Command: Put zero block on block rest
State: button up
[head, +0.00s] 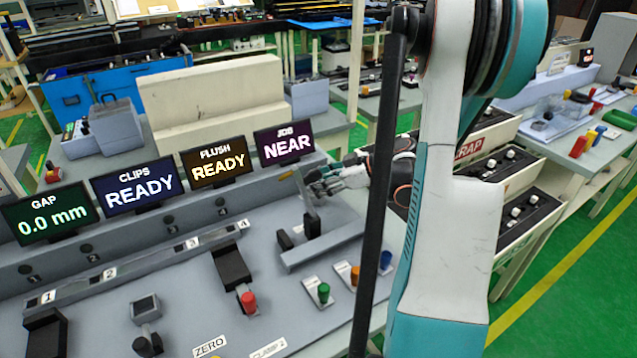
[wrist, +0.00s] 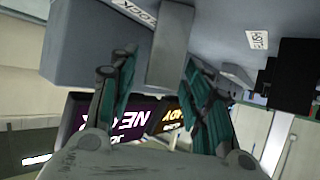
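The zero block appears as a slim grey upright bar (head: 309,191) at the back of the grey bench in the head view. In the wrist view the plain grey bar (wrist: 170,48) stands between the two fingers of my gripper (wrist: 162,58). A narrow gap shows between the left finger and the bar; the right finger is close to its edge, and contact there is unclear. In the head view my gripper (head: 322,180) is at the bar. A label ending in "LOCK" (wrist: 138,12) lies beside the bar in the wrist view. The bar's base and the block rest cannot be made out clearly.
A grey fixture (head: 322,245) with black pads stands just in front. Green (head: 323,292), orange and blue buttons are nearby. Screens (head: 283,145) line the back ledge, the nearest reading "JOB NEAR". A "ZERO" label (head: 210,346) lies at the front. My arm covers the right side.

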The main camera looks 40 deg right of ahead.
jog(key=shift+r, duration=0.15)
jog(key=shift+s+d+r+p, duration=0.2)
jog(key=shift+s+p, duration=0.05)
jog(key=shift+p, duration=0.1)
jog(key=p+v, duration=0.3)
jog(key=v, duration=0.8)
jog(key=shift+s+d, duration=0.1)
jog(key=shift+s, duration=0.05)
